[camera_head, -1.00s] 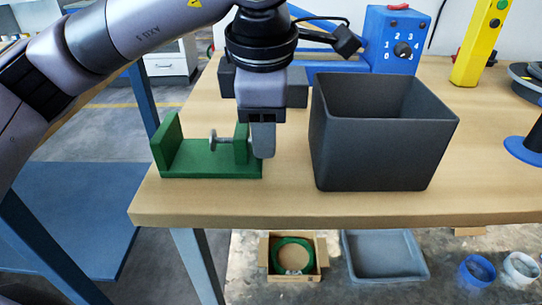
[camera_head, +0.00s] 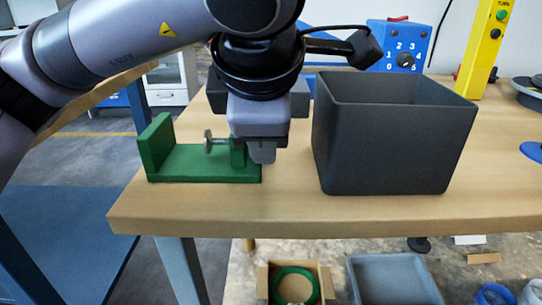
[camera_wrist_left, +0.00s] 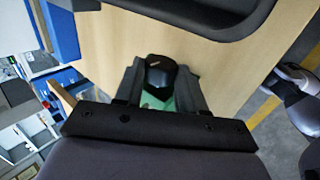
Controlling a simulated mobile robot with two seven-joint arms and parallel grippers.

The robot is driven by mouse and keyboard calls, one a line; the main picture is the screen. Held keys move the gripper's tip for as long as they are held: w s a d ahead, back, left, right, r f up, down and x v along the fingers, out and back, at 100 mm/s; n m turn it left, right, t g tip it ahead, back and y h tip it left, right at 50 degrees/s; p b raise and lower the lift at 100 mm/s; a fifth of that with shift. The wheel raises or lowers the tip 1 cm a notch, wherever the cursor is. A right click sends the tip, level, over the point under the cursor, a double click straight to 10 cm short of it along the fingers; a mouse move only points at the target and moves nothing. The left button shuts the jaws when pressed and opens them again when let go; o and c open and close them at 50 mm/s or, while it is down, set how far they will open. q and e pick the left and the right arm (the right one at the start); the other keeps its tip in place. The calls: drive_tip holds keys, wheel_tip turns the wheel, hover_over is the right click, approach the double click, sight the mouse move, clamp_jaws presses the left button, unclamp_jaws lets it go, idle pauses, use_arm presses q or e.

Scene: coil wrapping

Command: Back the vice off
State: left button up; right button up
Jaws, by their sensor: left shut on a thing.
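The green vice (camera_head: 200,166) sits near the front left edge of the table, with an upright plate at its left end. A metal screw with a round end (camera_head: 209,142) shows between that plate and the right-hand block. My left gripper (camera_head: 262,152) points down at the right end of the vice and hides part of it. In the left wrist view, the fingers of my left gripper (camera_wrist_left: 158,85) are closed on both sides of a dark knob (camera_wrist_left: 160,70), with green of the vice below it. My right gripper is not in view.
A dark open bin (camera_head: 392,150) stands close to the right of my left gripper. A blue dial box (camera_head: 398,45) and a yellow post (camera_head: 480,50) stand behind. The wooden table's front strip (camera_head: 300,212) is clear. A cardboard box (camera_head: 262,285) and grey tray (camera_head: 395,280) are below.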

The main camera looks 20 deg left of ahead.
use_arm(q)
drive_tip(key=o, duration=0.6)
drive_tip(key=shift+r, duration=0.1)
drive_tip(key=g+p, duration=0.1)
drive_tip(key=p, duration=0.1)
drive_tip(key=g+p, duration=0.1)
drive_tip(key=p, duration=0.1)
drive_tip(key=shift+w+a+r+h, duration=0.15)
drive_tip(key=shift+w+r+h, duration=0.1)
drive_tip(key=shift+r+h, duration=0.15)
drive_tip(key=shift+w+f+g+p, duration=0.15)
drive_tip(key=shift+g+p, duration=0.35)
drive_tip(key=shift+g, duration=0.3)
drive_tip(key=shift+f, duration=0.15)
